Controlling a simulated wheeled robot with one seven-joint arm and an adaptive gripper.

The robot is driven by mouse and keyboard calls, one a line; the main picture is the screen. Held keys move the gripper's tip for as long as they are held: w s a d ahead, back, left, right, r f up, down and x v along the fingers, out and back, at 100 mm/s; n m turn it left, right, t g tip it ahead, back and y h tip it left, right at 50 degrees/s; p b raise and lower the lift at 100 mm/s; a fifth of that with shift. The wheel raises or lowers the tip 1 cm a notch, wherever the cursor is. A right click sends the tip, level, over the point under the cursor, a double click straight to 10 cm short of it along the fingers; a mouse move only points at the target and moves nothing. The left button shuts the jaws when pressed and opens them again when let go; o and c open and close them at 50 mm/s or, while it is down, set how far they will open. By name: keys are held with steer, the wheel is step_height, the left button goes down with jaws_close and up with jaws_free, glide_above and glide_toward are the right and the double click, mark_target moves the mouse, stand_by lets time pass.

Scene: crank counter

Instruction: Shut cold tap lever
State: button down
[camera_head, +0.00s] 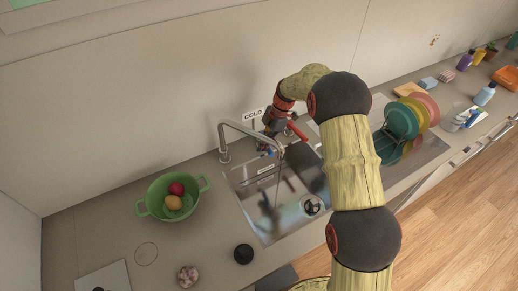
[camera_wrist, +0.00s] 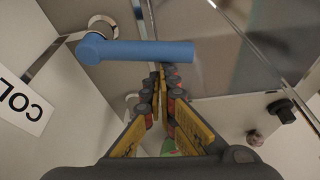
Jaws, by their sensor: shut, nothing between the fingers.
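The blue tap lever (camera_wrist: 140,52) runs sideways across the upper middle of the wrist view, its round pivot end at the left. Only a small part of the blue lever (camera_head: 268,152) shows in the head view, behind the sink's far edge. My gripper (camera_wrist: 160,72) is shut and empty. Its fingertips are at the lower edge of the lever in the wrist view, toward its free end; I cannot tell if they touch. A white COLD sign (camera_wrist: 22,103) is at the left, and the sign (camera_head: 254,114) also shows on the wall side in the head view.
A chrome faucet (camera_head: 222,140) arches over the sink (camera_head: 240,190). A red lever (camera_head: 298,130) is just right of my gripper. A green colander (camera_head: 150,206) with fruit stands left of the sink. A dish rack with plates (camera_head: 404,120) is at the right.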

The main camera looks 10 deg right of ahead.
steer(key=shift+d+b, duration=0.4)
steer(key=shift+d, duration=0.15)
steer(key=shift+a, duration=0.1)
